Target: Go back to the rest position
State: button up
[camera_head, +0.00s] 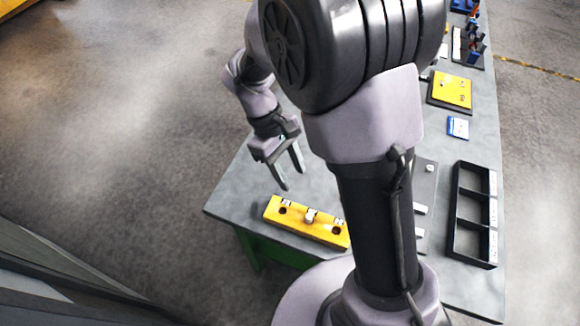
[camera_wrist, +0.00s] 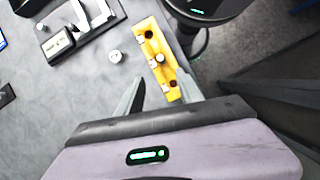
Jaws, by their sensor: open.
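My gripper (camera_head: 289,178) hangs at the left end of the grey table, with its two fingers apart and nothing between them. It is above and behind a yellow block (camera_head: 290,222) that has dark holes and a small pale cylinder (camera_head: 309,215) standing at its middle. In the wrist view my gripper (camera_wrist: 162,90) shows its two spread fingers, with the lower end of the yellow block (camera_wrist: 160,42) seen beyond and between the tips. The fingers appear apart from the block. My own arm hides the middle of the table in the head view.
The grey table (camera_head: 237,187) carries a black three-compartment tray (camera_head: 452,225) at right, a yellow plate (camera_head: 453,90) and a blue-white card (camera_head: 458,127). Open floor lies left.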

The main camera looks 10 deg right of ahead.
jog(key=s+r+m+t+y+b, duration=0.1)
jog(key=s+m+t+y+b, duration=0.3)
jog(key=s+m+t+b, duration=0.5)
jog(key=s+m+b, duration=0.2)
jog(key=m+b, duration=0.1)
jog(key=b, duration=0.4)
jog(key=shift+s+y, duration=0.35)
jog(key=shift+y, duration=0.05)
jog(key=shift+d, duration=0.1)
